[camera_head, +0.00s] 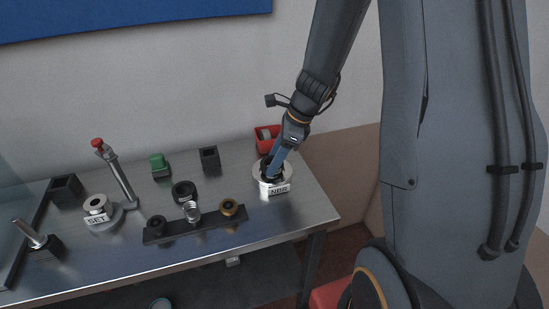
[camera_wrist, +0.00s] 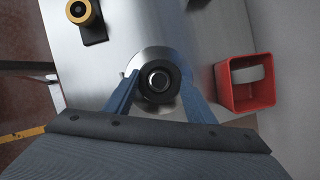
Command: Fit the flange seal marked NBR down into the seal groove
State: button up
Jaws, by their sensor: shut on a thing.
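My gripper (camera_head: 271,172) points down at the right end of the table, its blue fingers over a round pale stand (camera_head: 266,187) with a label reading NBR (camera_head: 279,189). In the wrist view, the gripper (camera_wrist: 158,80) has its fingers closed on either side of a black ring, the seal (camera_wrist: 145,92). The ring sits around or above a dark round centre, over the stand's silver disc (camera_wrist: 150,55). I cannot tell whether the ring is clear of the disc. A round pale fixture marked SET (camera_head: 97,219) stands at the left. No groove can be made out clearly.
A red bin (camera_head: 262,145) with a pale roll is close behind the stand; it also shows in the wrist view (camera_wrist: 245,97). A dark bar (camera_head: 165,238) with several round parts lies in front.

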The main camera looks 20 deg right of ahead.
jog(key=shift+f, duration=0.35)
jog(key=o, duration=1.1)
jog(key=shift+r, duration=0.1)
notch_tip(320, 180, up, 2)
jog(key=shift+r+p, duration=0.15)
jog(key=shift+p, duration=0.55)
jog(key=shift+b, duration=0.8)
